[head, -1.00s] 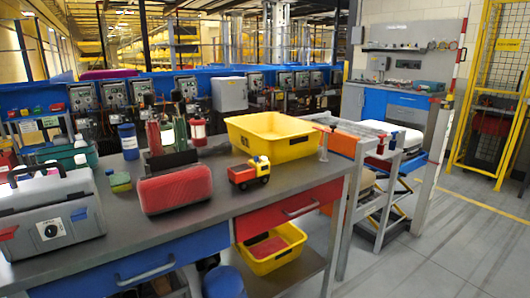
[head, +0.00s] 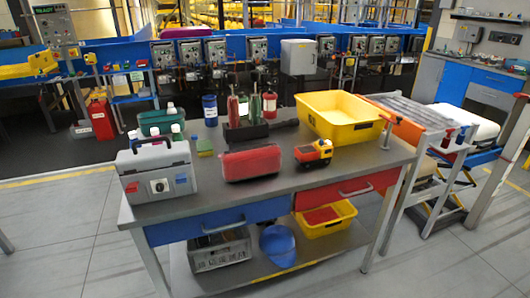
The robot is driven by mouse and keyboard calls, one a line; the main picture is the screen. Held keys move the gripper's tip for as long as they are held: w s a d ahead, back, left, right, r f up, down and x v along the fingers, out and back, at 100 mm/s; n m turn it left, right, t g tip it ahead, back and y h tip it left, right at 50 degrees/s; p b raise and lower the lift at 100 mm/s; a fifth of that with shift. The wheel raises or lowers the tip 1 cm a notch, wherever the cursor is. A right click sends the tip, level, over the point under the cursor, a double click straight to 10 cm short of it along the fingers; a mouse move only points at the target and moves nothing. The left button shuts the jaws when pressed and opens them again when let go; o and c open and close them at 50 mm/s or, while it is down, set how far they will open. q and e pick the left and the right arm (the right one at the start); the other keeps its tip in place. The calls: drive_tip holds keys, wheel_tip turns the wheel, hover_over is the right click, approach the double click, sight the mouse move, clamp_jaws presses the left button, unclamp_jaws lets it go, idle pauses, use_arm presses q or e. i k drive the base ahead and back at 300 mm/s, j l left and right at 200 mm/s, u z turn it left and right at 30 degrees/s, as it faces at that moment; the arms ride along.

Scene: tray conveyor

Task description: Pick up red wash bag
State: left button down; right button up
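The red wash bag (head: 251,163) lies on the grey workbench (head: 300,186), near its front edge and above the blue drawer. It is a rounded red block with a darker underside. It sits between a grey toolbox on its left and a toy truck on its right, apart from both. Nothing covers its front. Neither of my grippers shows in the head view.
The grey toolbox (head: 157,170), toy truck (head: 314,153), yellow bin (head: 341,116), bottles and a green-yellow sponge (head: 204,147) share the bench. A blue cap (head: 279,246) lies on the lower shelf. The floor in front and to the left (head: 60,235) is clear.

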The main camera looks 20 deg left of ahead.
sight(245, 163)
drive_tip(key=i+j+u, duration=0.1)
drive_tip(key=u, duration=0.2)
drive_tip(key=i+j+u, duration=0.15)
drive_tip(key=u, duration=0.2)
drive_tip(key=i+l+u, duration=0.3)
drive_tip(key=i+l, duration=0.2)
drive_tip(key=l, duration=0.25)
